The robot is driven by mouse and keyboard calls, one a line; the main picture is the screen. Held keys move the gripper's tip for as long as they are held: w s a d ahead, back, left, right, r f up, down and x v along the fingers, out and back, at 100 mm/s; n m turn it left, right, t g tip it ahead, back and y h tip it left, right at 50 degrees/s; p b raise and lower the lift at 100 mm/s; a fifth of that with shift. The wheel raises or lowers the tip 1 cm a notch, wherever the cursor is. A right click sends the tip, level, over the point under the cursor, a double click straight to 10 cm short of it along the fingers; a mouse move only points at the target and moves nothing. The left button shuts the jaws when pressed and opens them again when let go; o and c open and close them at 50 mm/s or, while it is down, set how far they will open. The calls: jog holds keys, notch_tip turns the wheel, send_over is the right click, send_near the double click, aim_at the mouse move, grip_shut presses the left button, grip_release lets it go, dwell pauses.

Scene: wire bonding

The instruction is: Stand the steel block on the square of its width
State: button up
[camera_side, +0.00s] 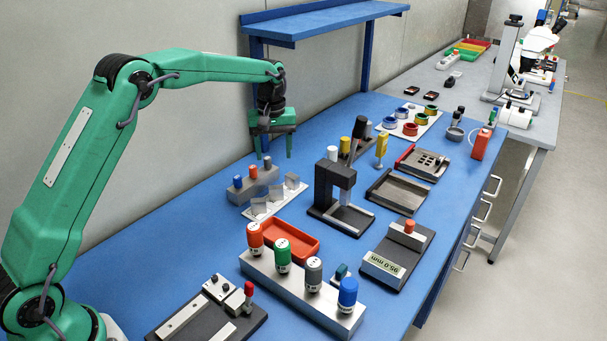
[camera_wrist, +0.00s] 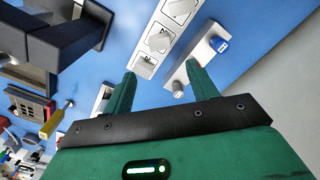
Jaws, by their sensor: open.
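Behind the strip stands a grey rack (camera_side: 255,188) with blue, red and grey tops. A small steel piece with an orange knob (camera_side: 409,227) sits on the dark gauge (camera_side: 398,262), whose display is lit. I cannot tell for certain which piece is the steel block.
A black press (camera_side: 325,185) stands right of the strip. A red tray (camera_side: 290,240) and a long block with several coloured knobs (camera_side: 300,286) lie in front. Dark trays (camera_side: 398,190) lie at right. A blue shelf (camera_side: 325,20) rises behind my gripper.

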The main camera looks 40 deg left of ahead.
dwell(0.5)
jog(key=s+d+r+m+t, duration=0.3)
jog(key=s+r+m, duration=0.1)
jog(key=s+r, duration=1.1)
jog(key=s+f+m+t, duration=0.1)
jog(key=s+f+m, duration=0.1)
jog(key=s, duration=0.8)
jog(key=s+d+f+m+t, duration=0.1)
jog(key=s+m, duration=0.2)
jog(key=s, duration=0.8)
jog(key=shift+d+f+t, duration=0.15)
jog(key=shift+f+t, duration=0.15)
jog(key=shift+f, duration=0.1)
